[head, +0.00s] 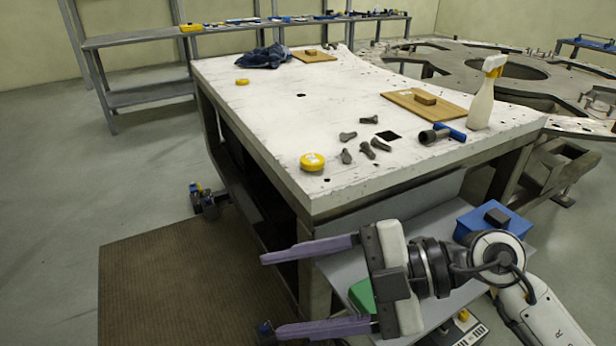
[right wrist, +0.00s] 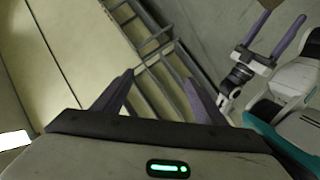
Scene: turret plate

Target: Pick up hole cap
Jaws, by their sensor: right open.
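A round yellow cap (head: 312,161) lies on the near left corner of the white plate table (head: 260,120). A second small yellow piece (head: 242,82) lies farther back near the left edge. I cannot tell for certain which one is the hole cap. My right gripper (head: 270,296) is open and empty, in front of and below the table's near edge, well apart from both. Its purple fingers also show in the right wrist view (right wrist: 159,77), with nothing between them. My left gripper (right wrist: 280,28) shows only in the right wrist view, its fingers apart and empty.
Several dark bolts (head: 367,148), a blue-handled tool (head: 450,131), a spray bottle (head: 484,100) and a wooden board with a block (head: 410,97) are on the table. A blue bin (head: 470,230) stands on the lower shelf. A blue cloth (head: 264,56) lies at the back.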

